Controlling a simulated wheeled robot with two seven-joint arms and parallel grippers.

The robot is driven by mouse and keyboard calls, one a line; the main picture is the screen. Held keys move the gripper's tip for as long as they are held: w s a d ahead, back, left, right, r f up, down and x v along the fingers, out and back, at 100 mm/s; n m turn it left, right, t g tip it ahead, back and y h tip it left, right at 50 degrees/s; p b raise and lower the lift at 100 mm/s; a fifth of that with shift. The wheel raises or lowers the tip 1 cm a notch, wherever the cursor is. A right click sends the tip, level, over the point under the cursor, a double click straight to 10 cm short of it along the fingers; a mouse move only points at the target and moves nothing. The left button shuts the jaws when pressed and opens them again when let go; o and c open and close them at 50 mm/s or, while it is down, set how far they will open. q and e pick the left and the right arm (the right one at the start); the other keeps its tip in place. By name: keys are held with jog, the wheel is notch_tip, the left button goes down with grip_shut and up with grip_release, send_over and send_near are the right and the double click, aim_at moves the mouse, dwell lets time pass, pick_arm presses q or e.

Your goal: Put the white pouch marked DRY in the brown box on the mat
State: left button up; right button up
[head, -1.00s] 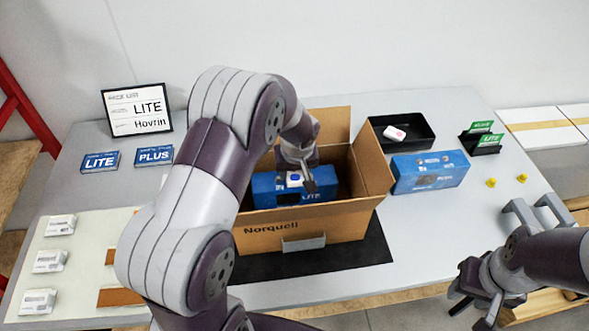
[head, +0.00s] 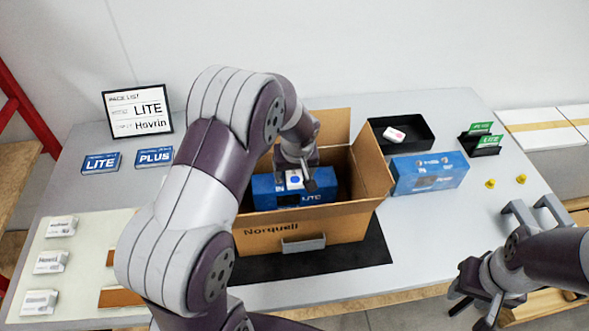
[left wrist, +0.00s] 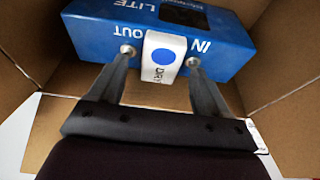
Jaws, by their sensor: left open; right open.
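The brown box (head: 300,232), printed Norquell, stands open on the black mat (head: 375,248). Inside it lies a blue analyser marked LITE (head: 318,198); it also fills the top of the left wrist view (left wrist: 92,32). The white pouch marked DRY (left wrist: 163,75) has a blue dot and rests against the analyser between the IN and OUT ports. It also shows inside the box in the head view (head: 294,180). My left gripper (left wrist: 160,60) is open inside the box, one fingertip on each side of the pouch. My right gripper (head: 476,305) is open and empty off the table's right front.
A black tray (head: 425,141) with a pink-and-white item stands behind a second blue analyser (head: 430,173), right of the box. Green cards (head: 482,137) and yellow pieces (head: 491,184) lie further right. White cartons (head: 52,262) stand on a pale mat at left.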

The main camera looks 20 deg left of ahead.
pick_arm(q)
notch_tip(320, 180, up, 11)
jog(key=p, duration=0.7)
jog(key=shift+p, duration=0.35)
dwell(0.4)
